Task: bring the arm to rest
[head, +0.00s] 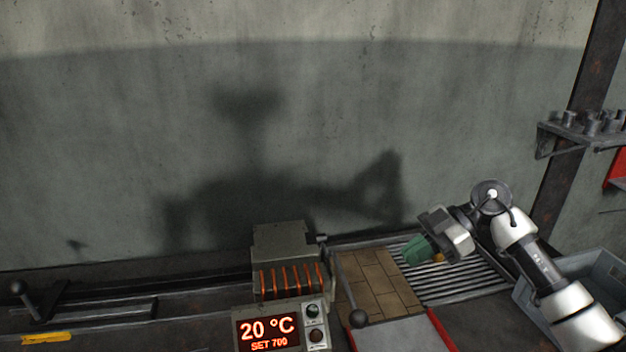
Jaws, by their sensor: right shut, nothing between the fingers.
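My right arm comes in from the right, and its white and grey links bend at a raised joint. My right gripper (414,251) has green fingers pointing left and slightly down. The fingers are shut and hold nothing. The gripper is over the slatted rack (470,284), near the edge of the tiled brick surface (377,286). My left gripper is not in view.
A grey heater with orange coils (290,281) stands at centre, behind a display (268,331) reading 20 °C, SET 700. A grey bin (598,266) is behind my right arm. A shelf (580,132) hangs at right.

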